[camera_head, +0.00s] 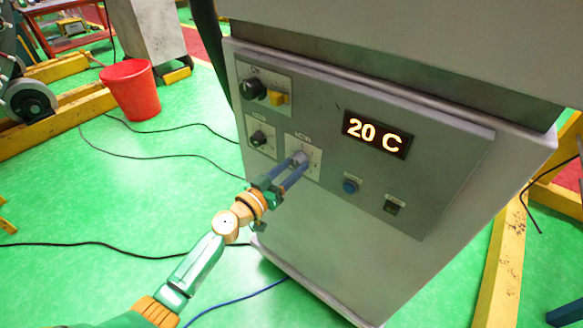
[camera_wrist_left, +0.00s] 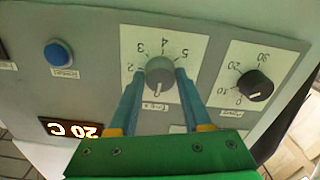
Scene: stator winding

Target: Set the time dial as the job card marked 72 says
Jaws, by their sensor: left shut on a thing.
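My left gripper (camera_head: 299,160) is shut on a grey knob (camera_wrist_left: 159,73) on the control panel. The fingers grip it from both sides. In the left wrist view the panel appears upside down, and numerals including 2, 3, 4 and 5 surround this knob. Its exact setting is unclear. A black knob (camera_head: 258,138) is beside it, to the left in the head view; in the left wrist view its scale shows 0, 10, 20 and 30. The small dial labels are too blurred to read surely. No card marked 72 is visible. My right gripper is not in view.
The panel (camera_head: 330,193) also has a lit display (camera_head: 376,134) reading 20 C, a blue button (camera_head: 350,186), a dark switch (camera_head: 391,207), and an upper black knob (camera_head: 253,89) by a yellow part. A red bucket (camera_head: 132,92) and cables lie on the green floor.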

